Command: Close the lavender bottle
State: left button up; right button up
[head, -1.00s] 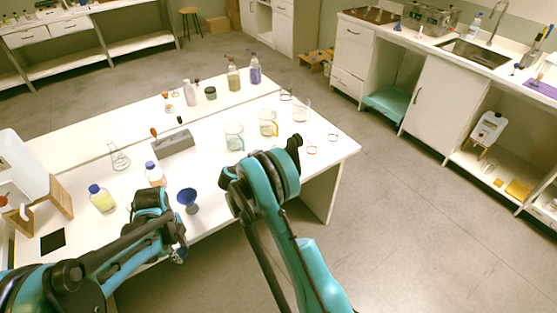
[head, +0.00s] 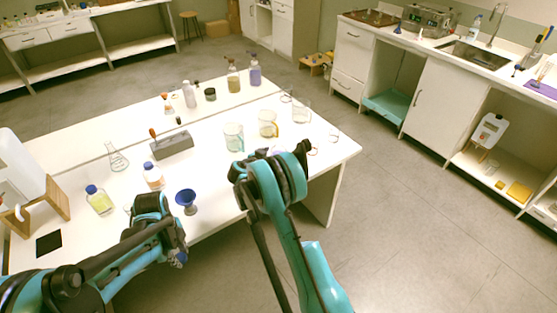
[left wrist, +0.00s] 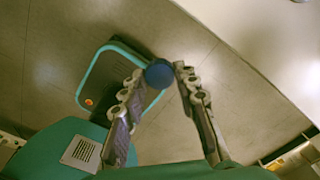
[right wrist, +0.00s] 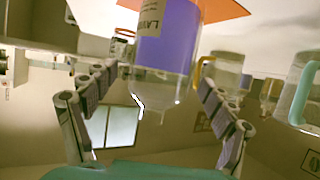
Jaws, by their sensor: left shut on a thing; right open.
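My left gripper (left wrist: 160,72) is shut on a round blue cap (left wrist: 158,75), above the floor beside the white table. In the head view the left gripper (head: 178,257) is at the table's front edge; the cap is hard to make out there. My right gripper (right wrist: 152,82) is open around the lavender bottle (right wrist: 167,35), with a gap to each finger. The bottle has a purple band and a "LAV" label, and appears upside down in this rolled view. Its clear neck shows no cap.
An orange patch (right wrist: 222,8) lies at the bottle's base. Beakers with yellow (head: 268,123) and teal (head: 233,137) handles stand close by. A blue funnel (head: 187,198) is near the front edge. Another purple bottle (head: 255,76) stands at the back.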

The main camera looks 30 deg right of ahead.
aim_at(277, 147)
jog(key=c, duration=1.6)
jog(key=shift+c, duration=0.2)
